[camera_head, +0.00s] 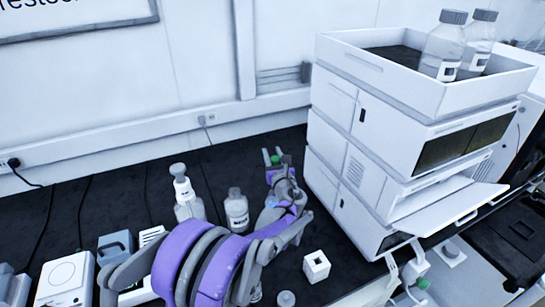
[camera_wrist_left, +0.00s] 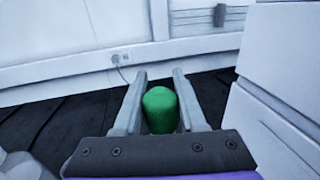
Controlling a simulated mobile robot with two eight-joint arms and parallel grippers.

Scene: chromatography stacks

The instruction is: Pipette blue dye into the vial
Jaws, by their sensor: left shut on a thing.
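My left gripper (camera_head: 272,156) is shut on a green, round-topped thing (camera_wrist_left: 160,110), which sits between its two fingers in the left wrist view. The green top also shows small at the fingertips in the head view (camera_head: 274,160). The lower part of this thing is hidden, so I cannot tell its full shape. A small white block with a square opening (camera_head: 316,266) stands on the dark bench, right of my left arm. I cannot make out blue dye or clearly pick out the vial.
A stack of white instruments (camera_head: 400,140) stands close right of the gripper, with a tray of bottles on top and an open flap. A capped bottle (camera_head: 236,212) and a pump bottle (camera_head: 184,195) stand left. Small devices (camera_head: 66,278) fill the bench's left front.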

